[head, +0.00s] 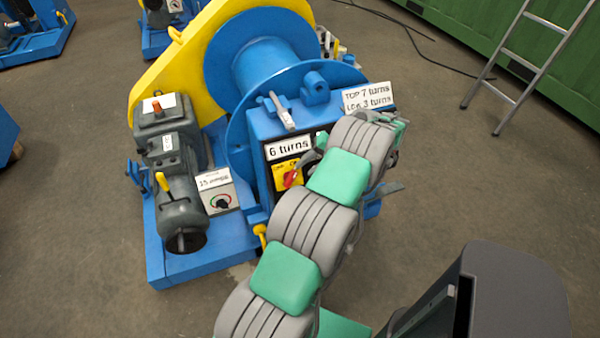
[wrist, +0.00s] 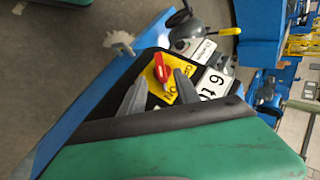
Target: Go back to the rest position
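My gripper (wrist: 160,76) shows in the wrist view as two grey fingers standing apart, with nothing held between them. Beyond the fingertips is a red rotary switch (wrist: 162,67) on a yellow plate. In the head view the same red switch (head: 291,178) sits on the front of the blue winch machine (head: 170,262), below a "6 turns" label. My gripper (head: 312,150) is partly hidden by my own grey and green arm, close to the right of the switch panel. I cannot tell its exact distance from the switch.
A grey motor (head: 176,160) and a small control box (head: 218,190) stand at the machine's left. A ladder (head: 530,65) leans by a green container (head: 500,35) at the right. A black cable (head: 410,32) lies on the floor.

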